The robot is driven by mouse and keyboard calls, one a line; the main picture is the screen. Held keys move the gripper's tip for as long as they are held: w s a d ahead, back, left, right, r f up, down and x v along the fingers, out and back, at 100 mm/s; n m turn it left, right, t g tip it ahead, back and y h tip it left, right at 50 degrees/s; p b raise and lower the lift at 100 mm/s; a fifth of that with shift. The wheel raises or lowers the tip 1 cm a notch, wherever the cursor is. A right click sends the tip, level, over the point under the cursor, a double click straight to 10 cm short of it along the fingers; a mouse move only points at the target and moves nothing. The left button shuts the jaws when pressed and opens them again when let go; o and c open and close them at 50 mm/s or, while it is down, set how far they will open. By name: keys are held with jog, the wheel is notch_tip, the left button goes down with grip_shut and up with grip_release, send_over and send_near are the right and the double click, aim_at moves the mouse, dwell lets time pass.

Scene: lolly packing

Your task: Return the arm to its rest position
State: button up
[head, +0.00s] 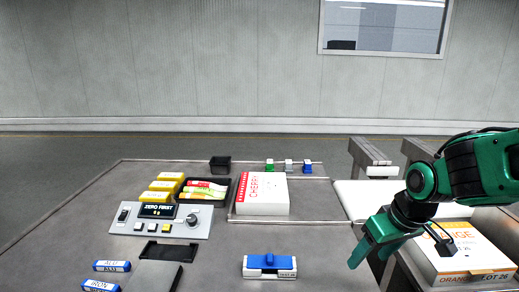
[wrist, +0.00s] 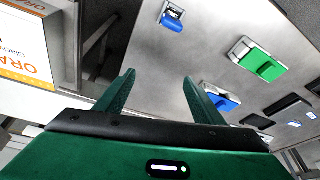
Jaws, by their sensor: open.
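My arm reaches in from the right edge of the picture. In the wrist view my gripper (wrist: 158,80) has its two fingers spread apart, with nothing between them. A white and orange box (head: 470,252) marked ORANGE and LOT 26 lies to the right of my gripper, apart from its fingers and partly covered by my arm. It also shows at the left of the wrist view (wrist: 25,48).
The table holds a CHERRY box (head: 262,208) on a tray, a scale (head: 160,224), a black tray (head: 214,201) of packets, a blue and white stamp (head: 270,265) and several small blocks. A pale belt (head: 362,200) lies behind my gripper. Free room is above the table.

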jog(key=s+d+r+m+g+h, duration=0.1)
jog(key=s+d+m+g, duration=0.2)
jog(key=s+d+m, duration=0.6)
jog(key=s+d, duration=0.5)
jog(key=s, duration=0.5)
jog(key=shift+d+g, duration=0.25)
jog(key=shift+g, duration=0.15)
jog(key=shift+w+f, duration=0.2)
jog(key=shift+w, duration=0.4)
